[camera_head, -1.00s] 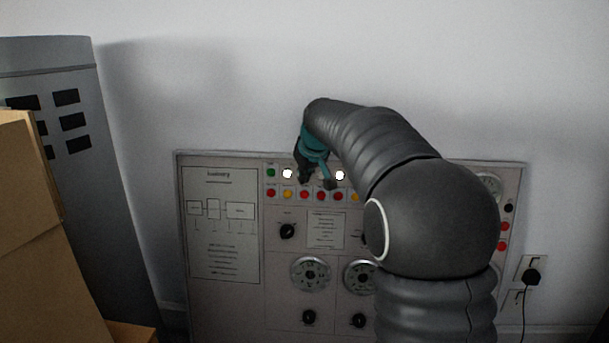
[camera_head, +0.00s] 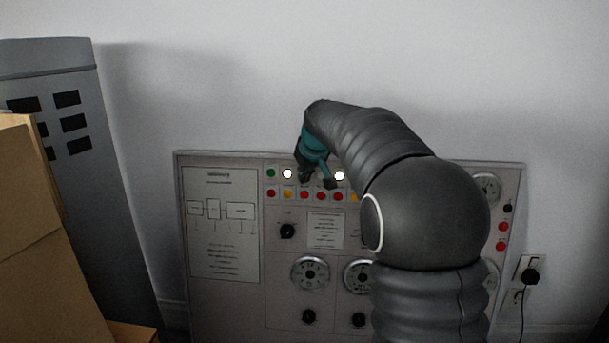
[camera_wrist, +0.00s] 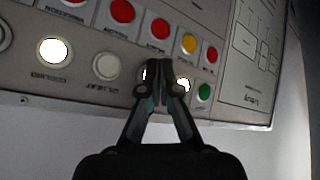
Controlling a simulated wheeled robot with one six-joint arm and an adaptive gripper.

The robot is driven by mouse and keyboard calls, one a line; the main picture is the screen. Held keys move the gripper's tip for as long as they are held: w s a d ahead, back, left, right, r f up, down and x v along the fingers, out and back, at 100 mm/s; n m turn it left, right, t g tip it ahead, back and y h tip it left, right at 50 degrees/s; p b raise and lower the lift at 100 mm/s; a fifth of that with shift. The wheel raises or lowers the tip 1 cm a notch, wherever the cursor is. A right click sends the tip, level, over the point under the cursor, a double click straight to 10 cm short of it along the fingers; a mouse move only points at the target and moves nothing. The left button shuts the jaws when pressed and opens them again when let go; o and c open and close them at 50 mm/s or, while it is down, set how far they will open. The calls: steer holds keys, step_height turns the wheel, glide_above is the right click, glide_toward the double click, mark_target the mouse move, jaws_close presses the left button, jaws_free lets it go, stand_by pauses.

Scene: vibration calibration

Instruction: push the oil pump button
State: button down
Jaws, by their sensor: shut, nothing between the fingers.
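The grey control panel (camera_head: 222,273) stands against the wall, with two rows of round buttons near its top. My gripper (camera_wrist: 157,68) is shut and empty, its fingertips in front of the row with the green button (camera_wrist: 205,92). The fingertips partly cover a pale button (camera_wrist: 145,73) and the edge of a lit white button (camera_wrist: 183,86). An unlit white button (camera_wrist: 107,66) and another lit white one (camera_wrist: 53,50) lie to the left. The labels are too blurred to tell which is the oil pump button. I cannot tell if the fingertips touch the panel.
A row of red buttons (camera_wrist: 122,11) and a yellow one (camera_wrist: 190,43) runs beside the white row. Gauges (camera_head: 310,273) and knobs (camera_head: 287,231) sit lower. Cardboard boxes (camera_head: 30,220) and a grey cabinet (camera_head: 75,185) stand left. A plug (camera_head: 531,276) is at right.

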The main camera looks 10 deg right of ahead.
steer(key=shift+w, duration=0.2)
steer(key=shift+s, duration=0.2)
stand_by(0.4)
steer(key=shift+s+a+r, duration=0.1)
steer(key=shift+s+a, duration=0.1)
steer(key=shift+s, duration=0.4)
steer(key=shift+s+a+r+b, duration=0.15)
steer(key=shift+s+a+b, duration=0.15)
steer(key=shift+s, duration=0.45)
steer(key=shift+s+a+r+b, duration=0.2)
steer(key=shift+s+b, duration=0.25)
steer(key=shift+s, duration=0.35)
steer(key=shift+s+a+r+b, duration=0.15)
steer(key=shift+s+a+b, duration=0.15)
steer(key=shift+s, duration=0.45)
steer(key=s+f+m+g, duration=0.2)
steer(key=s+f, duration=0.2)
steer(key=f, duration=0.2)
steer(key=s+f+p, duration=0.1)
steer(key=s+f, duration=0.1)
steer(key=s, duration=1.5)
steer(key=s+f+m, duration=0.1)
steer(key=s+f, duration=0.2)
steer(key=s, duration=1.4)
steer(key=shift+s+d+m+h+p, duration=0.2)
steer(key=shift+s+m+h+p, duration=0.1)
steer(key=shift+p, duration=0.1)
